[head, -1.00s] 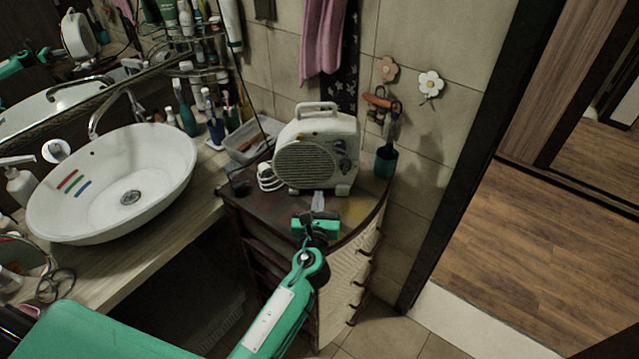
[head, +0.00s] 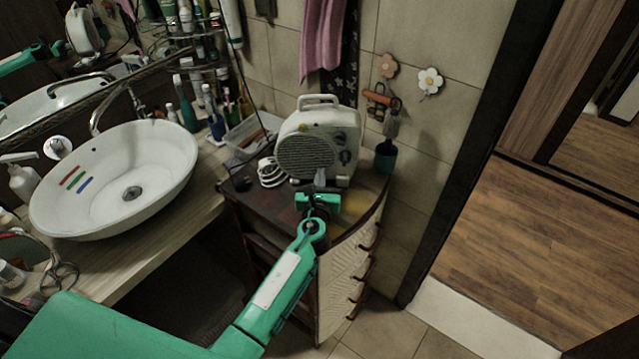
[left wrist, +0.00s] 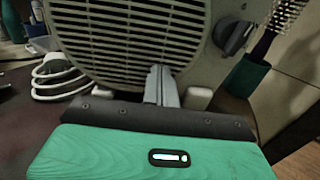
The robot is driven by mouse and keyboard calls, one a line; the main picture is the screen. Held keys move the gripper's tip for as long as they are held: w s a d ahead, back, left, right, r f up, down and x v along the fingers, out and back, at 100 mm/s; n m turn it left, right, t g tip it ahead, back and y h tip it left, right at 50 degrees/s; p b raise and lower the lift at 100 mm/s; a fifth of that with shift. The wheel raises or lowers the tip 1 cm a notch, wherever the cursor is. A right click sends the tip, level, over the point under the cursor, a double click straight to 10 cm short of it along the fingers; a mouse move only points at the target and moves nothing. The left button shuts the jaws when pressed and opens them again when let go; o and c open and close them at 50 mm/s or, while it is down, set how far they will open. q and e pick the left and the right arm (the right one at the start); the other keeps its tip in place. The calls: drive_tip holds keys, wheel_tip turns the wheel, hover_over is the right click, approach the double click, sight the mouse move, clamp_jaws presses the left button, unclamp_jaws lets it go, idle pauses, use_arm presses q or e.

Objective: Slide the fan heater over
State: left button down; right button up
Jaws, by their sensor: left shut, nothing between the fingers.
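The cream fan heater (head: 318,143) stands upright on the dark corner cabinet top (head: 275,207), with its round grille and dials facing me and its handle on top. My left gripper (head: 320,178) is shut and empty, with its fingertips low at the heater's front, at or very near the body. In the left wrist view the heater (left wrist: 130,35) fills the upper part, and the closed fingers (left wrist: 161,86) overlap its lower front below the grille; whether they touch it I cannot tell. The right gripper is not in view.
A coiled white cord (head: 271,173) lies left of the heater. A green cup with a brush (head: 385,157) is close on its right. A plastic tray (head: 252,137) stands behind left. The basin (head: 115,180) is further left. The cabinet front is curved.

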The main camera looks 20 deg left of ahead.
use_arm(q)
drive_tip(key=b+x, duration=0.1)
drive_tip(key=x, duration=0.6)
drive_tip(key=shift+w+a, duration=0.1)
drive_tip(key=shift+w, duration=0.2)
drive_tip(key=shift+f, duration=0.1)
